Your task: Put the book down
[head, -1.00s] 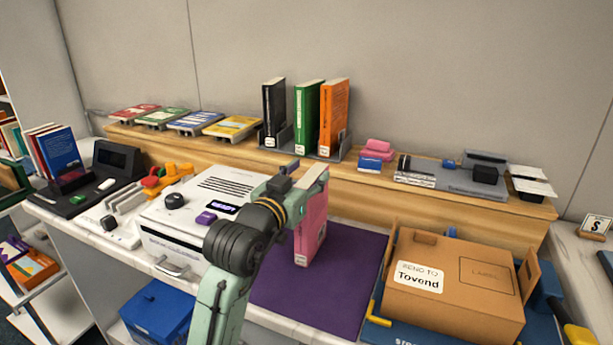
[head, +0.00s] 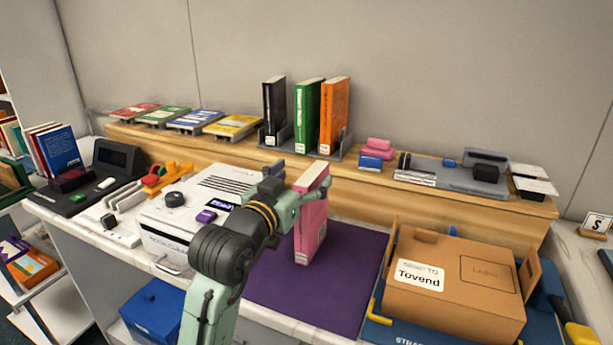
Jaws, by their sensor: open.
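The pink book (head: 312,232) stands upright on the purple mat (head: 345,275), its lower end appearing to rest on it. My gripper (head: 297,182) is open at the upper part of the book. One finger shows in front of the book's cover near its top, and the other shows to the left, behind the book's upper edge. Whether either finger touches the book cannot be told. My wrist hides part of the mat's left side.
A white machine (head: 190,215) is left of the mat, and a cardboard box (head: 455,290) is to its right. Black, green and orange books (head: 333,118) stand on the wooden shelf (head: 400,188) behind. The mat's front and right are clear.

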